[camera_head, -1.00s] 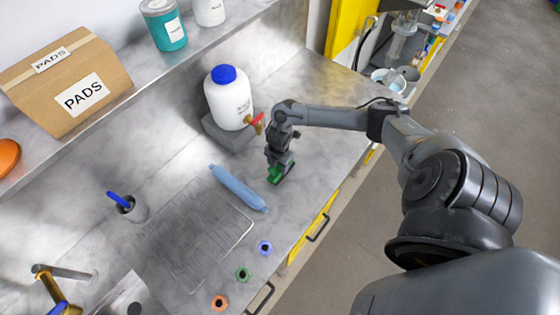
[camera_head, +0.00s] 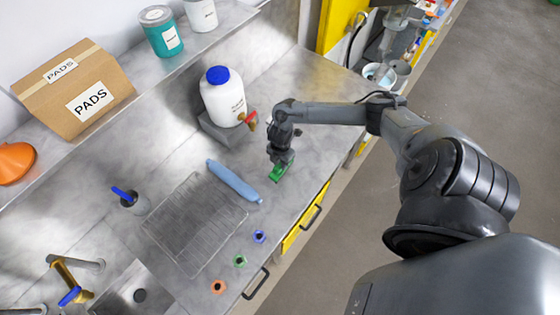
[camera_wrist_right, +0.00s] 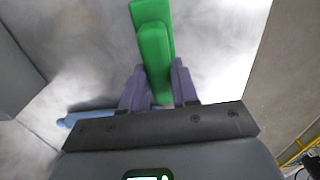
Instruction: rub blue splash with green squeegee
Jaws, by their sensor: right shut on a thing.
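The green squeegee (camera_head: 277,173) is in my right gripper (camera_head: 281,157), low over the grey bench or touching it; I cannot tell which. In the right wrist view the squeegee (camera_wrist_right: 154,48) sticks out forward between the two fingers of my right gripper (camera_wrist_right: 158,82), which are shut on it. No flat blue splash can be made out clearly. A small blue ring-like spot with a dark centre (camera_head: 259,237) is near the bench's front edge, apart from the squeegee. My left gripper is not in view.
A long blue cylinder (camera_head: 235,181) lies left of the squeegee, beside a wire-textured tray (camera_head: 194,222). A white jug with a blue cap (camera_head: 223,98) stands behind. Green (camera_head: 239,261) and orange (camera_head: 218,287) spots are near the front edge.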

